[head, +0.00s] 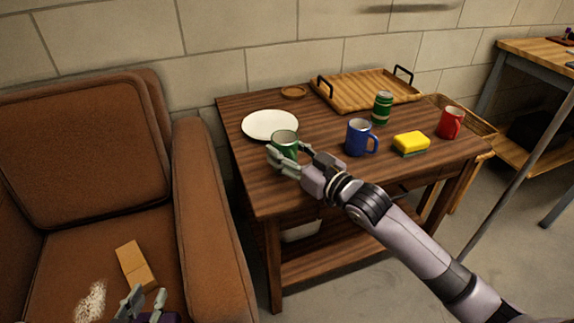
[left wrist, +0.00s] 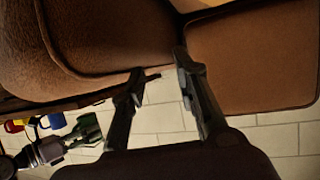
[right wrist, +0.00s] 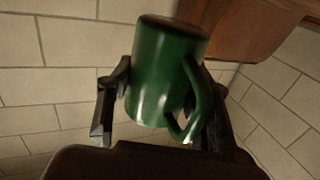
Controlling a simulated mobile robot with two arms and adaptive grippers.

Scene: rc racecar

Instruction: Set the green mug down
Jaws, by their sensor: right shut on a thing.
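The green mug (head: 286,138) is at the left part of the wooden table (head: 262,184), just in front of the white plate. My right gripper (head: 284,157) is shut on it. In the right wrist view the mug (right wrist: 165,75) sits between the fingers, its handle toward the right finger. Whether its base touches the table I cannot tell. It also shows in the left wrist view (left wrist: 88,129). My left gripper (head: 143,300) is low over the sofa; its fingers are apart and empty in the left wrist view (left wrist: 165,72).
On the table are the white plate (head: 270,125), a coaster (head: 293,92), a wooden tray (head: 366,91), a green can (head: 382,107), a blue mug (head: 359,137), a yellow sponge (head: 410,142) and a red mug (head: 450,122). A brown sofa (head: 85,150) stands left, with a cardboard piece (head: 135,264).

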